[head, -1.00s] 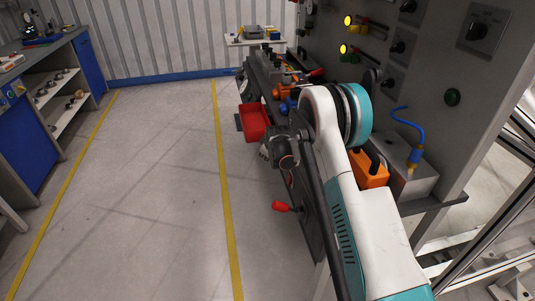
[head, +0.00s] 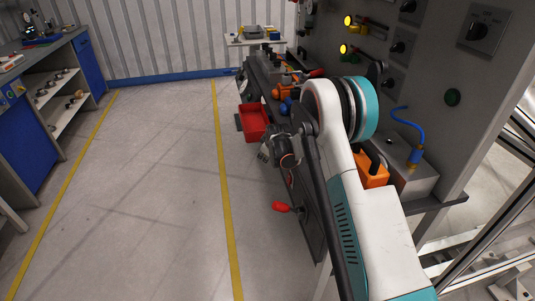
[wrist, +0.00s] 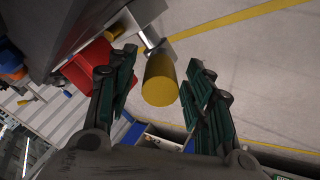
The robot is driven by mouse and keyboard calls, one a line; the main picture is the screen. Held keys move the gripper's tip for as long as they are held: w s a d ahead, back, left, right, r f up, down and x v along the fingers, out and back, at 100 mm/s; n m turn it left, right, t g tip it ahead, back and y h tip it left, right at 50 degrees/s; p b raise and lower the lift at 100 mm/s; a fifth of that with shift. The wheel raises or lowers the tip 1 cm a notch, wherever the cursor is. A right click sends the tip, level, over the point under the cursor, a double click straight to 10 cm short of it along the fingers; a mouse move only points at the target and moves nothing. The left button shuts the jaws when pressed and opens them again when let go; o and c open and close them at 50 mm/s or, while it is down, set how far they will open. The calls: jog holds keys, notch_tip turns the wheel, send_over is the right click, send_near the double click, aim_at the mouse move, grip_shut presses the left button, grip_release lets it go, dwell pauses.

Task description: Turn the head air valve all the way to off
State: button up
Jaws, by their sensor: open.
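In the wrist view a yellow cylindrical handle (wrist: 160,80) on a short metal stem shows between the fingers of my gripper (wrist: 161,60). The fingers are apart, one on each side of the handle, with a gap visible on both sides. Whether this handle belongs to the head air valve I cannot tell. In the head view my gripper (head: 264,155) hangs low beside the bench, and the yellow handle cannot be made out there. A lever with a red knob (head: 280,206) sticks out from the bench side nearer the camera.
A red bin (head: 253,121) hangs on the bench side just beyond my gripper. The upright grey panel (head: 452,62) carries knobs and lights on the right. A blue hose (head: 408,122) rises near an orange block (head: 373,170). The floor (head: 165,190) to the left is clear.

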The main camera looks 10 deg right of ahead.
jog(key=v, duration=1)
